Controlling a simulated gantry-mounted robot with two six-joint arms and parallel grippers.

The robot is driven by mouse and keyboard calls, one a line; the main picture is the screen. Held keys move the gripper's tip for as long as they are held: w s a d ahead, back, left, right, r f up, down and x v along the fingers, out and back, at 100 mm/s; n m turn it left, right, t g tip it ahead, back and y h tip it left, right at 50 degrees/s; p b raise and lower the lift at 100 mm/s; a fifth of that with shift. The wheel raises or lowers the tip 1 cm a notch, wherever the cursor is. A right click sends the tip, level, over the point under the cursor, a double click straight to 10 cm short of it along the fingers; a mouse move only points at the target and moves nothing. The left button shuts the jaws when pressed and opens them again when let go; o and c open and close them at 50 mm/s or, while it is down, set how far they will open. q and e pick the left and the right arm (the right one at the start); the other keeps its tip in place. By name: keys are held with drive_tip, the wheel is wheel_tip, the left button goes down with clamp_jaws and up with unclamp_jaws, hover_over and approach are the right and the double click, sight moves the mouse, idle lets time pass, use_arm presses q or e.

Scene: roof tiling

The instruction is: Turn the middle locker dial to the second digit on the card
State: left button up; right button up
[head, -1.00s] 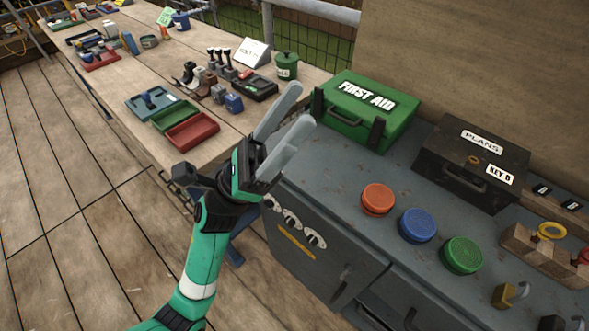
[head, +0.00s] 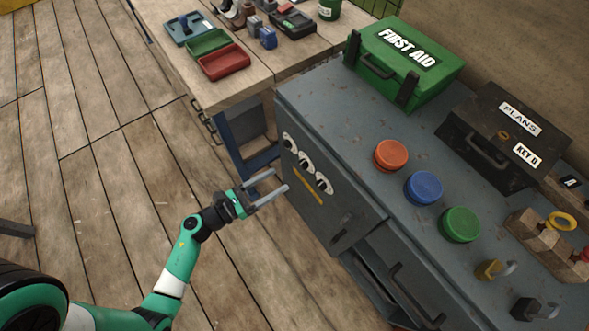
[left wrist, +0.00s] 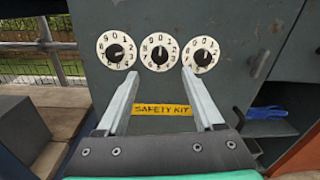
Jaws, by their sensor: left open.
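Three white dials with black knobs sit in a row on the grey cabinet's front. The middle dial (head: 306,162) is between the left dial (head: 289,143) and the right dial (head: 324,184). In the left wrist view the middle dial (left wrist: 159,52) shows between my fingertips, ahead of them. My left gripper (head: 280,180) is open and empty, in front of the cabinet face and apart from the dials. The left wrist view also shows its two spread fingers (left wrist: 160,78). I cannot make out a card with digits in either view. My right gripper is not in view.
A yellow "SAFETY KIT" label (left wrist: 161,110) is below the dials. The cabinet top (head: 345,140) holds a green first aid box (head: 405,62), a black plans box (head: 500,140) and coloured round lids. A wooden table (head: 185,75) stands left; the floor before the cabinet is clear.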

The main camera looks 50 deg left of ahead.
sight(301, 166)
use_arm(q)
drive_tip(key=w, duration=0.5)
drive_tip(key=w+d+b, duration=0.1)
drive_tip(key=w, duration=0.1)
drive_tip(key=shift+w, duration=0.25)
clamp_jaws()
